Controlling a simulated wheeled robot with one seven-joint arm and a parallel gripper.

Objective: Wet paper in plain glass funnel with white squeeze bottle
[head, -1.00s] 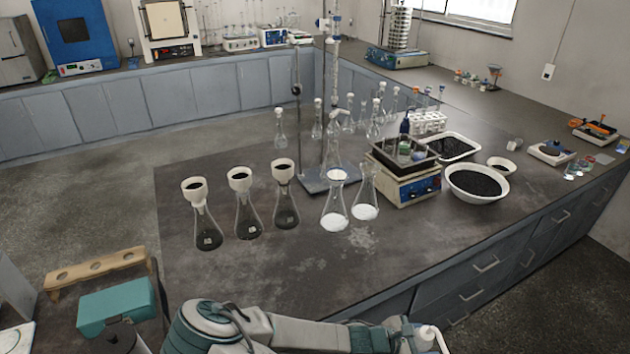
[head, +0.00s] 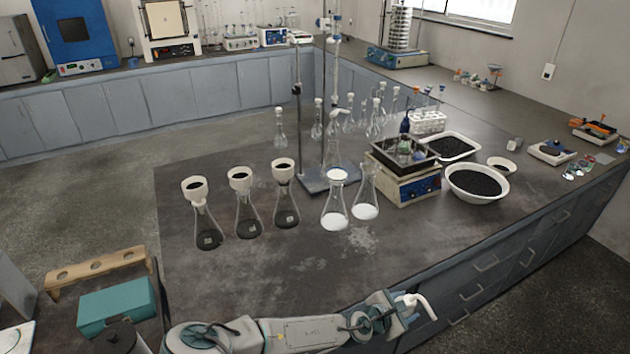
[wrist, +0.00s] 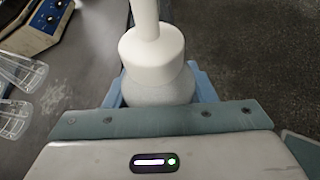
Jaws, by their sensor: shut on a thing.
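My gripper (head: 404,312) is shut on the white squeeze bottle (head: 416,301), held near the front edge of the bench. In the wrist view my gripper (wrist: 159,92) has its blue fingers on either side of the bottle's body, below the white cap (wrist: 151,52). The bottle's bent white spout points right and down in the head view. Two clear conical flasks with white contents, the left one (head: 335,213) and the right one (head: 366,205), stand mid-bench, apart from my gripper.
Three flasks with white, dark-filled funnels (head: 240,178) stand to the left. A stand (head: 312,187) is behind the clear flasks. A balance-like box (head: 412,190) and a white bowl of black grains (head: 452,203) are to the right.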

